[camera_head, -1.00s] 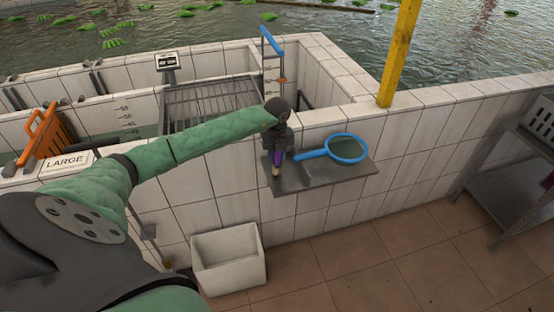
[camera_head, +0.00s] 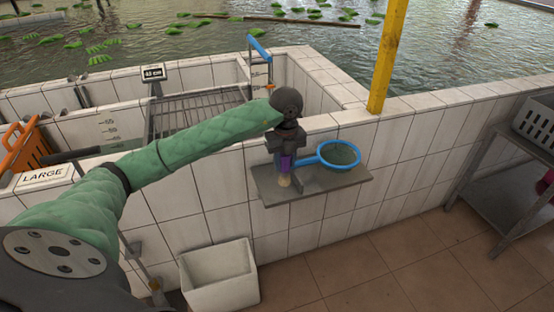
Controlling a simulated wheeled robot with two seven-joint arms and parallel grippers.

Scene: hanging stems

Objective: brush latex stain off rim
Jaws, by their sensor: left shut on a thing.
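My left gripper (camera_head: 286,160) points down over the grey wall shelf (camera_head: 340,183). It is shut on a small brush (camera_head: 284,181) with a purple handle and a pale tip. The tip hangs down in front of or just above the shelf's left part; I cannot tell if it touches. The white tiled rim (camera_head: 405,103) of the basin runs behind the shelf. I cannot make out a latex stain on it; my left arm covers part of the rim. My right gripper is not in view.
A blue hand net (camera_head: 338,154) lies on the shelf, close right of the gripper. A yellow post (camera_head: 388,60) rises from the rim. A white bin (camera_head: 220,275) stands on the floor below. A metal rack (camera_head: 500,185) is at right. Water with green bunches lies behind.

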